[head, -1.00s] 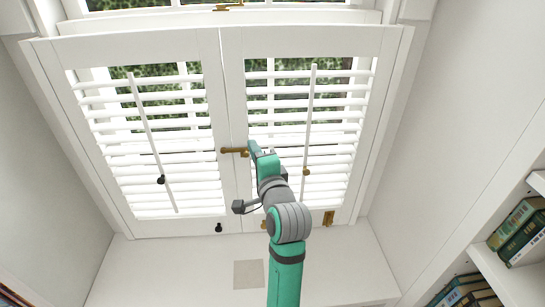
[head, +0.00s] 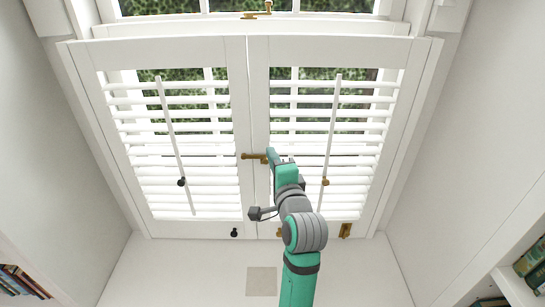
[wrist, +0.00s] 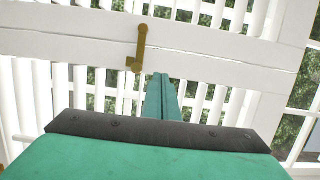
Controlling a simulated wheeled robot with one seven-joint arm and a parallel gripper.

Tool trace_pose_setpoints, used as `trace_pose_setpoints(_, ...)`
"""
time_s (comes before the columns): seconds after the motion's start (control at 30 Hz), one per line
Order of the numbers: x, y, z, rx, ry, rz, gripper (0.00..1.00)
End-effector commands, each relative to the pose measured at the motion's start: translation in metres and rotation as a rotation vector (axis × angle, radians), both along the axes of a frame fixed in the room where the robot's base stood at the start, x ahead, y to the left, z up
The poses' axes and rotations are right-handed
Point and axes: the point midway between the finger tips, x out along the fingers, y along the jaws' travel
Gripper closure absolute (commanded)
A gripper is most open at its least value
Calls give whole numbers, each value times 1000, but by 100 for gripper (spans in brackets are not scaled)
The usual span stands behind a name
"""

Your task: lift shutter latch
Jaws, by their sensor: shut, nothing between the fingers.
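The shutter latch (head: 252,156) is a brass bar lying level across the seam between the two white shutter panels (head: 258,100). In the wrist view the latch (wrist: 140,42) runs up the picture across the seam, with a wider end at the bottom. My gripper (head: 270,153) is shut and empty, with its tips at the right end of the latch in the head view. In the wrist view the shut green fingers (wrist: 160,78) point at the panel just right of the latch's lower end. I cannot tell whether they touch it.
Tilt rods (head: 176,145) (head: 332,130) stand on both louvred panels. A black knob (head: 234,232) and a brass fitting (head: 345,230) sit along the bottom rail. Side walls and bookshelves (head: 20,282) flank the white ledge (head: 190,265), which is largely clear.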

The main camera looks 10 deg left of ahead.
Motion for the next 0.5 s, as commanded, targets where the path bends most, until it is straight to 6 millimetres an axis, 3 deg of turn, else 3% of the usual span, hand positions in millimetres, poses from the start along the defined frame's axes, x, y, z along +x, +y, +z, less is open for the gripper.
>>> trace_pose_setpoints(0.33,0,0,-1,0,0,1,100)
trace_pose_setpoints(0.5,2,-12,-11,0,3,1,100)
